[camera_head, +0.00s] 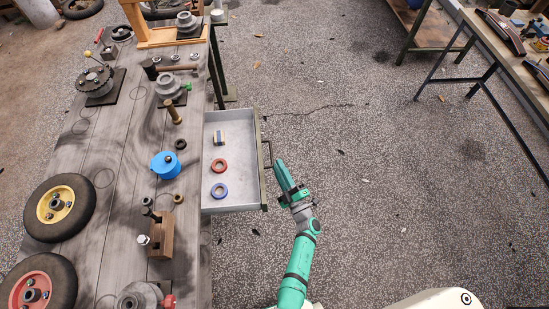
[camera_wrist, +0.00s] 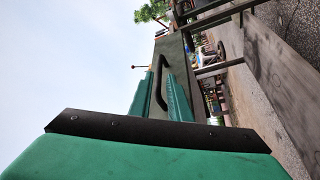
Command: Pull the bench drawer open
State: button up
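The bench drawer (camera_head: 238,195) is a light grey tray with an olive front (camera_head: 262,185). It stands pulled out to the right from the bench (camera_head: 130,155), with its inside showing. Its dark bar handle (camera_head: 268,153) is on the front's outer side; it also shows in the wrist view (camera_wrist: 161,80). My green gripper (camera_head: 281,173) is just right of the drawer front, near the handle's lower end. In the wrist view its two fingers (camera_wrist: 160,98) stand apart, with the handle's near end in line with the gap. I cannot tell whether they touch the handle.
A red ring (camera_head: 219,166), a blue ring (camera_head: 219,190) and a small block (camera_head: 220,137) lie in the drawer. The floor (camera_head: 370,200) right of my gripper is clear. Another table stands at the upper right.

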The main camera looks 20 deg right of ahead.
jog(key=shift+v, duration=1.3)
jog(key=shift+w, duration=0.1)
